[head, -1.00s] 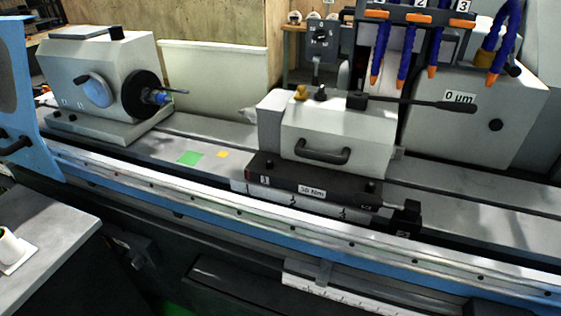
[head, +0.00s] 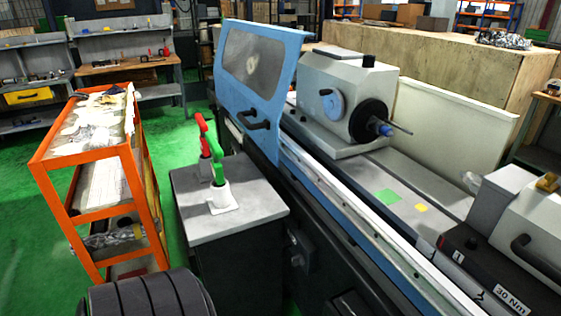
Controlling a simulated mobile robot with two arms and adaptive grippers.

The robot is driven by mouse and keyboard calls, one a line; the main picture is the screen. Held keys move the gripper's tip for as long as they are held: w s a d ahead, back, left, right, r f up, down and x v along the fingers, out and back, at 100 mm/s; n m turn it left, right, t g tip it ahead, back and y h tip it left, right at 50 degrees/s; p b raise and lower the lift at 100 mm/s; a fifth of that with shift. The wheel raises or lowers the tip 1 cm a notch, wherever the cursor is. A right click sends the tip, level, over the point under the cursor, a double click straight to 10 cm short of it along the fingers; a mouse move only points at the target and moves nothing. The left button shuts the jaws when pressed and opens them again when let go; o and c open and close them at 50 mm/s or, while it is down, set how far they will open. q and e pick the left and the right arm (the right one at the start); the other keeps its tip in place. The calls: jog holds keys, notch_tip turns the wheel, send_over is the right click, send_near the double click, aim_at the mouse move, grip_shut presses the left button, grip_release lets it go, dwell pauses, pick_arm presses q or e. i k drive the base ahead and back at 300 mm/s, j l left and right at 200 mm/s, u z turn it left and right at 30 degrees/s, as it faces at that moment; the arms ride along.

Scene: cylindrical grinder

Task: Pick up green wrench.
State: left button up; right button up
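The green wrench (head: 218,163) stands upright in a white holder (head: 222,197) on top of a grey cabinet, left of the machine. Its lower end is hidden in the holder. Neither of my grippers is in view.
The grey cabinet top (head: 252,213) is otherwise clear. An orange shelf cart (head: 88,158) stands to its left. The machine's blue door (head: 252,85) and rail lie to its right. Green floor (head: 30,220) shows at the far left.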

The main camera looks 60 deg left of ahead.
aim_at(216, 152)
jog(key=u, duration=2.2)
jog(key=i+j+z, duration=0.25)
jog(key=j, duration=0.35)
jog(key=i+j+z, duration=0.1)
jog(key=i+j, duration=0.2)
jog(key=i+j+z, duration=0.1)
jog(key=j, duration=0.3)
